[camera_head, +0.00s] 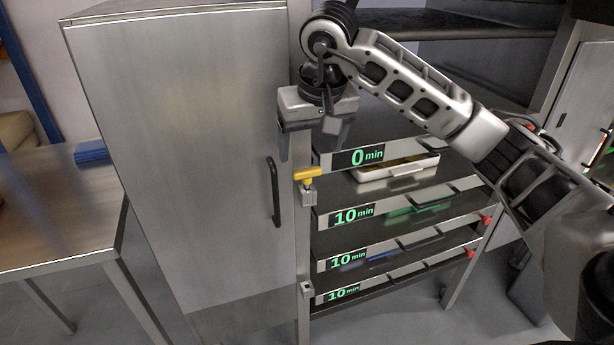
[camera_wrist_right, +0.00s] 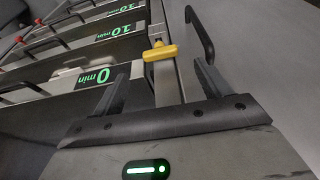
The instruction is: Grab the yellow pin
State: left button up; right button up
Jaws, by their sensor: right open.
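The yellow pin (camera_head: 309,175) has a T-shaped top. It stands in a small metal bracket (camera_head: 308,197) on the left post of the rack, just below and left of the 0 min label. In the right wrist view the yellow pin (camera_wrist_right: 160,53) shows ahead, roughly between the two fingers. My right gripper (camera_head: 313,146) is open and empty, pointing down above the pin and apart from it. Its spread fingers (camera_wrist_right: 160,82) frame the post in the wrist view. My left gripper is not in view.
The rack has several levels, with a 0 min label (camera_head: 358,157) above 10 min labels (camera_head: 352,215). A white tray (camera_head: 376,174) sits on the 0 min level. A steel cabinet (camera_head: 190,150) with a black handle (camera_head: 273,192) stands close left of the pin. Red pins (camera_head: 486,220) show at right.

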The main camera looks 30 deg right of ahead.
aim_at(307, 170)
jog(key=x, duration=0.4)
jog(key=shift+a+f, duration=0.1)
jog(key=shift+f, duration=0.35)
jog(key=c, duration=1.1)
jog(key=shift+o, duration=0.2)
jog(key=shift+r, duration=0.1)
